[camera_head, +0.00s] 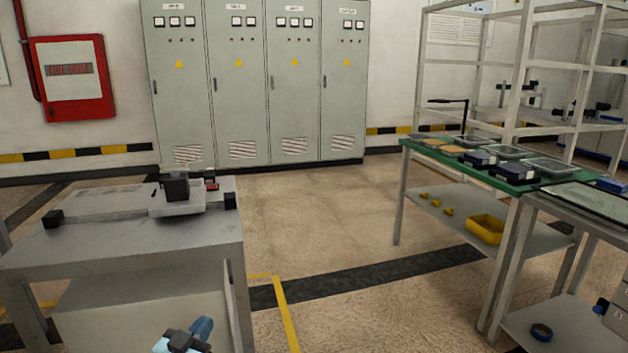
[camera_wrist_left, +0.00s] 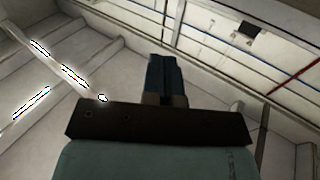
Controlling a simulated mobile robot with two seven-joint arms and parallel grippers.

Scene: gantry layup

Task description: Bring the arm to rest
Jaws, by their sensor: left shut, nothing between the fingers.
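My left gripper (camera_head: 203,326) shows at the bottom edge of the head view, in front of the grey metal table on the left. My right gripper is in neither view.
Grey cabinets (camera_head: 255,85) line the back wall. Open floor (camera_head: 335,215) lies between the tables.

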